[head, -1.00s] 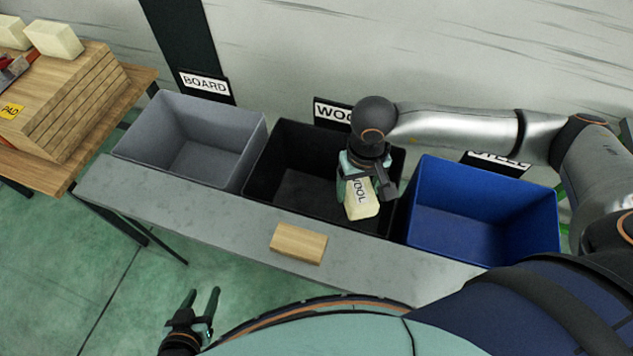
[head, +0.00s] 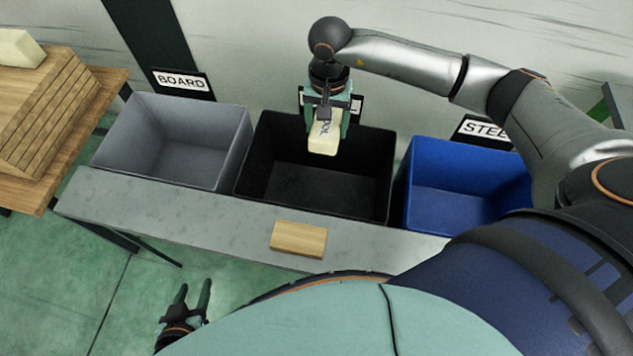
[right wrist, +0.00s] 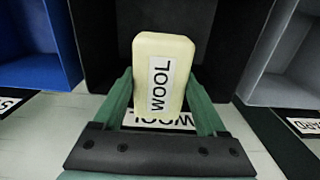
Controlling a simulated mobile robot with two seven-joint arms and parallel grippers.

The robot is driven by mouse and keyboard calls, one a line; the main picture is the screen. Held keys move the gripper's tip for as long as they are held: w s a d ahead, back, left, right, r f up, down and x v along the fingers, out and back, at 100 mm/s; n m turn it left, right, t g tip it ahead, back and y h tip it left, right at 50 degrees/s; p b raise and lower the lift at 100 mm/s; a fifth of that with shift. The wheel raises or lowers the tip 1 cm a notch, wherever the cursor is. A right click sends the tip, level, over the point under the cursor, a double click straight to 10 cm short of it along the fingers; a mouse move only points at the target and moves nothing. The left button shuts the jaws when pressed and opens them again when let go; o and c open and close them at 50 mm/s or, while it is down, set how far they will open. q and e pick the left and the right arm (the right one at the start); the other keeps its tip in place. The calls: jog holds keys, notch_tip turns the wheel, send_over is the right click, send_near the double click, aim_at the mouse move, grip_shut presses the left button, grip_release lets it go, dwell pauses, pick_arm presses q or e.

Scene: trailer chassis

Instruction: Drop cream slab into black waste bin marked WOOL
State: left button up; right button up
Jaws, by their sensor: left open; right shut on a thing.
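The cream slab (head: 323,138), with a WOOL label, is held between the fingers of my right gripper (head: 326,122). It hangs over the back part of the black bin (head: 317,218), near the wall. In the right wrist view the slab (right wrist: 176,62) stands between the green fingers of my right gripper (right wrist: 160,100), its label facing the camera. The black bin's WOOL sign (right wrist: 150,119) is partly covered by the slab there. The black bin looks empty where its floor shows. My left gripper (head: 191,296) is open and empty, low at the front left.
A grey bin (head: 175,150) marked BOARD stands left of the black bin, a blue bin (head: 455,185) marked STEEL right. A wooden block (head: 299,239) lies on the grey bench (head: 200,214) in front. A table at left holds stacked boards (head: 45,125) and another cream slab (head: 18,48).

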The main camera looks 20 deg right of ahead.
jog(key=shift+f, duration=0.35)
jog(key=o, duration=1.3)
jog(key=shift+r, duration=0.1)
notch_tip(320, 180, up, 12)
jog(key=shift+r+b, duration=0.2)
jog(key=shift+b, duration=0.45)
